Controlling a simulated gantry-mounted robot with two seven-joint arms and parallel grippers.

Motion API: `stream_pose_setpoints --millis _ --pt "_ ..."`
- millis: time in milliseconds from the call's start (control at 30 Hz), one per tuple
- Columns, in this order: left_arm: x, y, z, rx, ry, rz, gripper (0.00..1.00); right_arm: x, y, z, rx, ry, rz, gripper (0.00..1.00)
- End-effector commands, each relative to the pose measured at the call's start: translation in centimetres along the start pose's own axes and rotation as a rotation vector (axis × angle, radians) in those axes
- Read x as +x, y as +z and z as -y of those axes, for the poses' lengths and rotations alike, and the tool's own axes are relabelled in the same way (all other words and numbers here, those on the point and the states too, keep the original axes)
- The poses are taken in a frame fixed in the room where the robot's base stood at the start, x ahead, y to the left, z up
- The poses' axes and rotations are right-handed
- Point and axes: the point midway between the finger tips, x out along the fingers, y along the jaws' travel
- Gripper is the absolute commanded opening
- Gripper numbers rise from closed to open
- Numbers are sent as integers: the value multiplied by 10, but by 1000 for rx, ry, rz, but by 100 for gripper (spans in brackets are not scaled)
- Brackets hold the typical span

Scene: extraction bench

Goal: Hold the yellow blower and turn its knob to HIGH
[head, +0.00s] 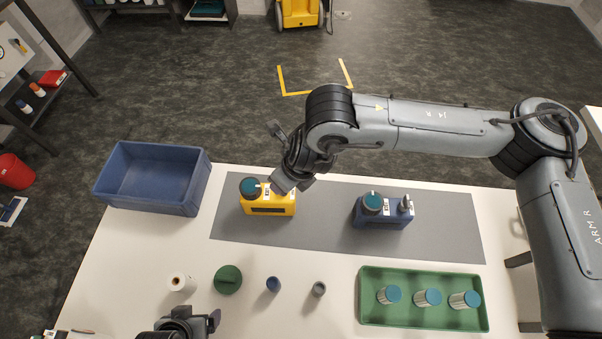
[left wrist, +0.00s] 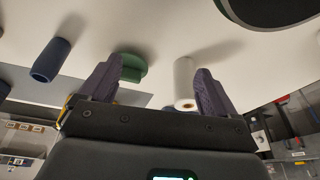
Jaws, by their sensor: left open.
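The yellow blower (head: 267,208) stands on the left part of the grey mat (head: 320,235), with a teal round part (head: 250,188) on its top left. My right gripper (head: 280,186) points down at the top right of the yellow blower and hides that part, probably including the knob. I cannot tell whether its fingers touch the blower or are shut. My left gripper (head: 213,320) is near the front edge of the table, away from the blower. In the left wrist view its fingers (left wrist: 155,88) are apart with nothing gripped.
A similar blue blower (head: 385,217) stands on the mat to the right. A blue bin (head: 150,205) is at back left. A white roll (head: 180,283), green lid (head: 228,279), blue cup (head: 273,284) and grey cup (head: 319,289) stand in front. A green tray (head: 425,318) holds three canisters.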

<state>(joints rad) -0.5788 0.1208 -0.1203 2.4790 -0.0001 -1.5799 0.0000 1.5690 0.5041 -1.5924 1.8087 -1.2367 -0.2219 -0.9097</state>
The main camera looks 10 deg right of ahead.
Motion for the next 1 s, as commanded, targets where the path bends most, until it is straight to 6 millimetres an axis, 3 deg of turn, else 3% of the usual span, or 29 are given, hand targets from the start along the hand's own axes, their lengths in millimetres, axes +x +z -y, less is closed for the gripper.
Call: stream_pose_setpoints --millis 200,367,533,800,1000 --pt "6 0 0 1 -1 -10 92 -2 -4 19 -18 -39 -28 43" --pt "6 -20 2 20 -15 -93 92 -3 -4 19 -18 -38 -28 43" --pt "2 -70 5 73 -37 -305 92 -3 -4 18 -18 -37 -27 43" --pt "40 -164 -32 148 64 -676 92 -2 -3 18 -18 -37 -27 43" --pt "53 -214 -59 213 202 -924 92 -2 -3 18 -18 -37 -27 43"
